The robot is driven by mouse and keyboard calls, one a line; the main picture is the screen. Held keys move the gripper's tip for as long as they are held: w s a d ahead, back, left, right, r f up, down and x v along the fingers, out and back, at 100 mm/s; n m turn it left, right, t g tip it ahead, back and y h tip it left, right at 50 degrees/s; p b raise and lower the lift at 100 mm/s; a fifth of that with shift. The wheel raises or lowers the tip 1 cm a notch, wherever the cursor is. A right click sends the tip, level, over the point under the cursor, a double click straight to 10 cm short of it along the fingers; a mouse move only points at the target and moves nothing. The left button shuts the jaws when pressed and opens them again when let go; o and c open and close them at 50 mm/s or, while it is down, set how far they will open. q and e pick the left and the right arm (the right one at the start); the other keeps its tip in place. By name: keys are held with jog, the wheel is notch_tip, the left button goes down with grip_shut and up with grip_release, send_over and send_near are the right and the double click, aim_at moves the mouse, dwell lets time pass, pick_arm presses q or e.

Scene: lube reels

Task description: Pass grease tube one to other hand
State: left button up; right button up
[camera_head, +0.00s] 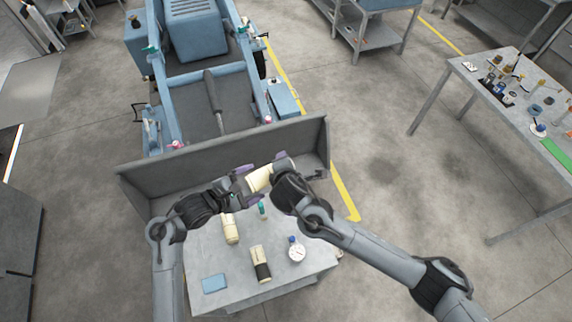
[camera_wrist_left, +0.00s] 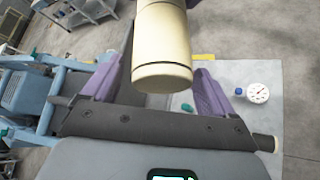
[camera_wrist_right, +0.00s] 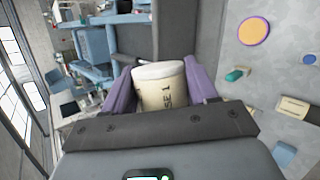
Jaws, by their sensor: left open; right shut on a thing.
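Grease tube one (camera_head: 260,179) is a cream cylinder held raised above the table. Its printed label, ending in "SE 1", shows in the right wrist view (camera_wrist_right: 166,92). My right gripper (camera_head: 283,170) is shut on it from the right, with its purple fingers on either side. My left gripper (camera_head: 243,184) is open at the tube's left end. In the left wrist view the tube's near end (camera_wrist_left: 162,62) lies between the spread fingers, with gaps on both sides. I cannot tell how far the tube reaches between them.
The grey table (camera_head: 205,253) below bears two other cream tubes, one upright-looking (camera_head: 230,229) and one with a dark band (camera_head: 261,262). A white gauge (camera_head: 296,252), a green item (camera_head: 263,209) and a blue box (camera_head: 214,283) also lie there. A grey panel (camera_head: 225,155) stands behind.

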pick_arm(q)
jog(key=s+a+f+m+y, duration=0.4)
jog(key=s+a+m+y, duration=0.2)
jog(key=s+a+m, duration=0.35)
jog(key=s+a+r+m+g+y, duration=0.1)
jog(key=s+a+m+g, duration=0.1)
jog(key=s+m, duration=0.3)
jog(key=s+a+m+g+y, duration=0.1)
jog(key=s+m, duration=0.5)
jog(key=s, duration=0.7)
jog(key=shift+s+a+r+g+y, duration=0.15)
jog(key=shift+a+r+g+y, duration=0.35)
jog(key=shift+g, duration=0.4)
jog(key=shift+a+f, duration=0.1)
pick_arm(e)
jog(key=shift+a, duration=0.1)
